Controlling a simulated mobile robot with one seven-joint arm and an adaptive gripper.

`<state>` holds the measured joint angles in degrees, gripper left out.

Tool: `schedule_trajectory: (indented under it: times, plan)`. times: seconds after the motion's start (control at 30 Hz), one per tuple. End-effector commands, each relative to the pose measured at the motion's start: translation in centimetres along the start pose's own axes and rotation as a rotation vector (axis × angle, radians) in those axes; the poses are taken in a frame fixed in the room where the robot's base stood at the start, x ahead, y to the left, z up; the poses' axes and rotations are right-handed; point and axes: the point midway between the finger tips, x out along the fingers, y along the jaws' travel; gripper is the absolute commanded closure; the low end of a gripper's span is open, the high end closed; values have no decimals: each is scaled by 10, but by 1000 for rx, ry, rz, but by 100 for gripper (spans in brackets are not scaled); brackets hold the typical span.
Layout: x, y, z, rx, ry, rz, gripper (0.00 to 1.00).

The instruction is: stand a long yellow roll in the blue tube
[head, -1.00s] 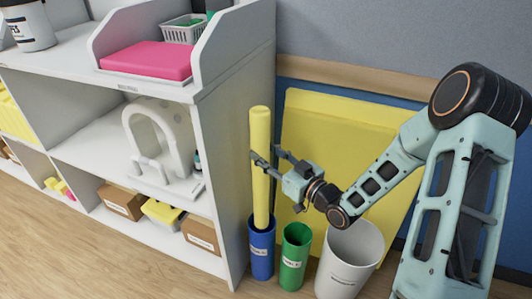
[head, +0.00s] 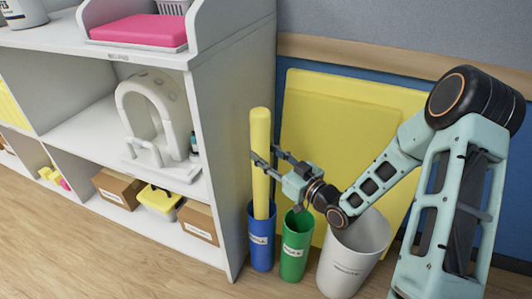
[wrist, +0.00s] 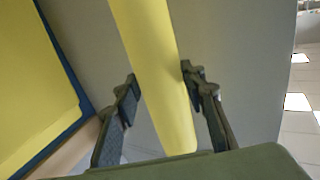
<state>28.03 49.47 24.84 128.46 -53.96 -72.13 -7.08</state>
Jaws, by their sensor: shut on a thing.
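The long yellow roll (head: 260,135) stands nearly upright, its lower end inside the mouth of the blue tube (head: 262,245). The tube stands on the floor beside the shelf and hides the roll's bottom. My gripper (head: 266,160) is shut on the roll at about its middle, above the tube's rim. In the wrist view the roll (wrist: 150,60) runs between my two fingers (wrist: 158,85).
A green tube (head: 296,245) and a white bin (head: 350,260) stand right of the blue tube. The white shelf (head: 225,150) is close on the left. Yellow panels (head: 340,120) lean on the wall behind. Floor in front is clear.

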Motion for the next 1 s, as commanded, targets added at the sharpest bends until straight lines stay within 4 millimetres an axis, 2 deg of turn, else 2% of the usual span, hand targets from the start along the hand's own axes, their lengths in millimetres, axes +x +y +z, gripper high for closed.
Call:
schedule_trajectory:
  times: [0.1, 1.0]
  plan:
    - [0, 0, 12, 0, 0, 0, 87]
    - [0, 0, 82, 2, -1, 0, 87]
